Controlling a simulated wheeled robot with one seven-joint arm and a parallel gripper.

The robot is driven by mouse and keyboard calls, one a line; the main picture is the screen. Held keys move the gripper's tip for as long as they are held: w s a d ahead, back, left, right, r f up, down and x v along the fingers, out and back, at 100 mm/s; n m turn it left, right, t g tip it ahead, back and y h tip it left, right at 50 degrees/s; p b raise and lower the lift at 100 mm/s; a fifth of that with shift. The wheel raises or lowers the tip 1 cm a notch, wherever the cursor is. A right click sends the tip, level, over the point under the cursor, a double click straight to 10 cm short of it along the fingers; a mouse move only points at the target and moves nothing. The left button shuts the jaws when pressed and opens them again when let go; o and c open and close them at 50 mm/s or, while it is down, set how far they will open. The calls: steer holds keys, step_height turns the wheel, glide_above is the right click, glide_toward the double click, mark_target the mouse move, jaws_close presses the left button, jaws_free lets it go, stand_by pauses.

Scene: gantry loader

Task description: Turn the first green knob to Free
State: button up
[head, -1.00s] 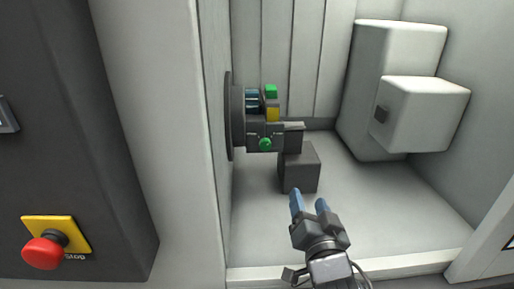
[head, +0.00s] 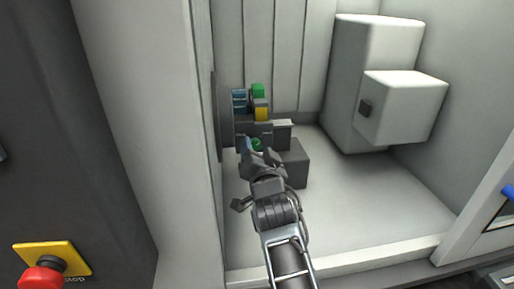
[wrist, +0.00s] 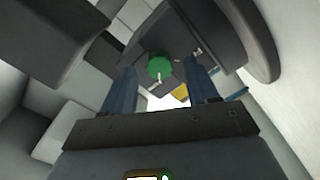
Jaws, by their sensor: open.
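A round green knob (head: 256,142) sits on the front of the dark fixture (head: 262,128) on the left wall. A second green part (head: 258,90) is on top of the fixture, by a yellow block. My gripper (head: 258,151) is at the lower knob, its fingers partly hiding it in the head view. In the wrist view the green knob (wrist: 160,68) lies between my two open blue fingers (wrist: 162,66), with a gap on each side. A small pale pointer shows at the knob's lower edge. I cannot read any label, and cannot tell how deep the fingers reach.
A dark block (head: 296,165) stands just right of my gripper below the fixture. White boxes (head: 400,105) fill the back right. A red stop button (head: 42,279) on a yellow plate is outside at lower left.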

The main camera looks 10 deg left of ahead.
steer(key=shift+w, duration=0.25)
steer(key=c, duration=1)
